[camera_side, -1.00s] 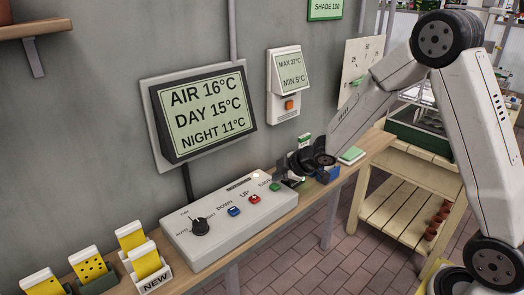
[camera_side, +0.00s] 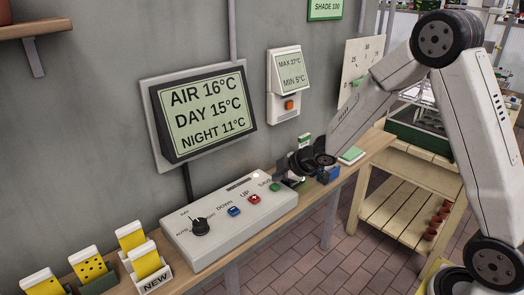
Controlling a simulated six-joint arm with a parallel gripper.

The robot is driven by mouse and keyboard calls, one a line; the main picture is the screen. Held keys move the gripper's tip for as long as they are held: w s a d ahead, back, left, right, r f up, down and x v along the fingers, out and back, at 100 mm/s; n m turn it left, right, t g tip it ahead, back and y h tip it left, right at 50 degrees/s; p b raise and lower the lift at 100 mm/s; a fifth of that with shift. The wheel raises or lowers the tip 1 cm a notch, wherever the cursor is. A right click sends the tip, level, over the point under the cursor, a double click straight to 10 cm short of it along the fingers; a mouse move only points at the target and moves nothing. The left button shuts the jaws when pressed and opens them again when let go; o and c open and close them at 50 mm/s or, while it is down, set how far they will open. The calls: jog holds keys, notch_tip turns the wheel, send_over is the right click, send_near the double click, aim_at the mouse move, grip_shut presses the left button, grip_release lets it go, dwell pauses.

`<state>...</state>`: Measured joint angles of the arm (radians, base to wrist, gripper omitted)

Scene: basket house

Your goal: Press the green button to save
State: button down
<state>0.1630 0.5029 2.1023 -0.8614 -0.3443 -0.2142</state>
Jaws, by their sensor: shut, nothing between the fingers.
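The control box (camera_side: 213,246) is a pale grey panel on the narrow wooden shelf. The green button (camera_side: 275,187) is at its right end, beside the label SAVE. A red button (camera_side: 254,199), a blue button (camera_side: 234,211) and a black knob (camera_side: 200,227) sit to its left. My gripper (camera_side: 289,181) is dark and shut, just right of the green button; its fingertips are partly hidden, and I cannot tell whether they touch the box. The display (camera_side: 205,112) on the wall reads AIR 16°C, DAY 15°C, NIGHT 11°C.
Yellow card holders (camera_side: 131,237) stand at the left end of the shelf. A small wall unit (camera_side: 288,82) has an orange button. A blue item (camera_side: 328,175) and a green-topped pad (camera_side: 350,155) lie right of my gripper. A wooden cart (camera_side: 412,195) stands at the right.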

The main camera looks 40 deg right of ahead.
aim_at(278, 186)
jog(key=shift+f, duration=0.9)
dwell(1.3)
jog(key=shift+r, duration=0.9)
dwell(0.3)
jog(key=shift+r, duration=2.5)
